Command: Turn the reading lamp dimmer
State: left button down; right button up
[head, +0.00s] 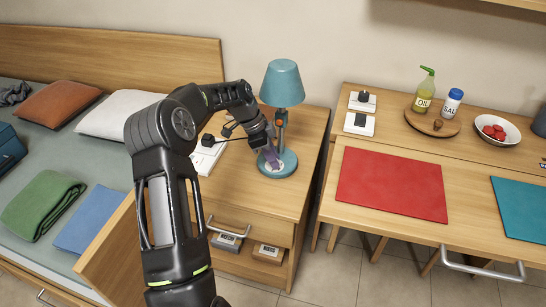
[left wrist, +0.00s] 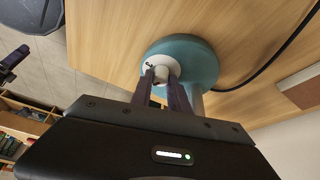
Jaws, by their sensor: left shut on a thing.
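The reading lamp (head: 283,84) has a teal shade and a round teal base, and stands on the wooden bedside cabinet. Its base (left wrist: 203,62) fills the middle of the left wrist view. A pale dimmer knob (left wrist: 161,71) sits on a white dial (left wrist: 149,64) with a small dark mark on the base. My left gripper (head: 271,160) reaches down to the base, and its purple-grey fingers (left wrist: 162,80) are shut on the knob, one on each side. In the head view the fingers largely hide the knob.
White sockets with black plugs (head: 208,140) lie left of the lamp, and a black cable (left wrist: 275,58) runs from its base. The cabinet (head: 306,125) has an open shelf below. A desk with a red mat (head: 392,183) stands to the right, a bed to the left.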

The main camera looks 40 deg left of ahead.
pick_arm(q)
jog(key=shift+m, duration=0.3)
jog(key=c, duration=1.3)
grip_release()
jog(key=shift+o, duration=0.2)
jog(key=shift+r, duration=0.1)
jog(key=v, duration=0.7)
jog(key=shift+r+p, duration=0.3)
jog(key=shift+a, duration=0.1)
